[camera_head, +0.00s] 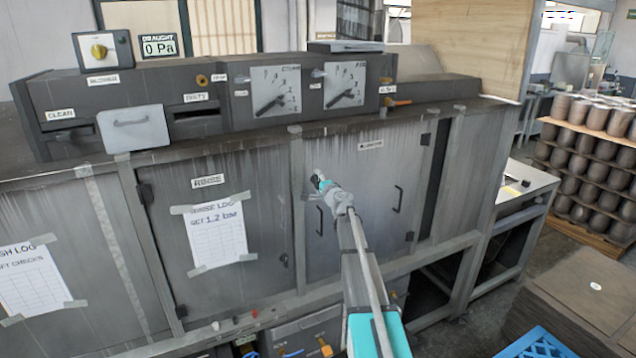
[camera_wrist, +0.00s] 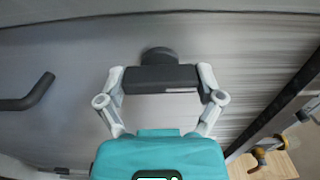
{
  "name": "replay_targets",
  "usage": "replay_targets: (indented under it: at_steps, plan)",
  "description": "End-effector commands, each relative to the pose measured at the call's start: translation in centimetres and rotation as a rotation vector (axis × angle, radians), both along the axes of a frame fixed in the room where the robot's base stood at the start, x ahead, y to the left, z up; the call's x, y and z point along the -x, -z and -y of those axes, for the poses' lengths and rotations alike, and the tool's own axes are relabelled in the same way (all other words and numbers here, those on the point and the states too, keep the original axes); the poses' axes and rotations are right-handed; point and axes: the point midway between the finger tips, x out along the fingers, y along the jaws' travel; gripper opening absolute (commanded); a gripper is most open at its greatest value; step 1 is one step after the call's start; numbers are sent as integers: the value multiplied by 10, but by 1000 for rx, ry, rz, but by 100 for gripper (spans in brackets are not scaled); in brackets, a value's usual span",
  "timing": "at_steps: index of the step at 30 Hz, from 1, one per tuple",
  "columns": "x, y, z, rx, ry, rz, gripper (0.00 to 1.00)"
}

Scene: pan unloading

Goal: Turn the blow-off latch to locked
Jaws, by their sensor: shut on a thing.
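The blow-off latch (camera_wrist: 160,79) is a dark bar on a round dark boss, standing out from a grey metal door. In the wrist view the bar lies crosswise, with a thin pale line on its lower edge. My gripper (camera_wrist: 161,80) has one finger on each end of the bar and is shut on it. In the head view my gripper (camera_head: 319,181) reaches the door (camera_head: 345,220) near its upper left part. There the arm and fingers hide the latch. Any locked or unlocked marking cannot be read.
Dark bar handles (camera_head: 398,198) stand out from the doors; one handle (camera_wrist: 28,95) is left of the latch in the wrist view. A brass-coloured fitting (camera_wrist: 260,154) is at lower right. A gauge panel (camera_head: 308,92) runs above. Stacked cylinders (camera_head: 590,150) stand at right.

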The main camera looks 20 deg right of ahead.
Motion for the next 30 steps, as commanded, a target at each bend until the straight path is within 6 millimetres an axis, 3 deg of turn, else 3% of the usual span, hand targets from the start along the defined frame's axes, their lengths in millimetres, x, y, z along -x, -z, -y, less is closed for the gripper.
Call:
replay_targets:
  at_steps: [10,11,13,30]
  plan:
    - [0,0,0,9,-1,-1,38]
    - [0,0,0,9,-1,-1,87]
    - [0,0,-1,8,-1,-1,100]
    - [5,0,-1,5,-1,0,100]
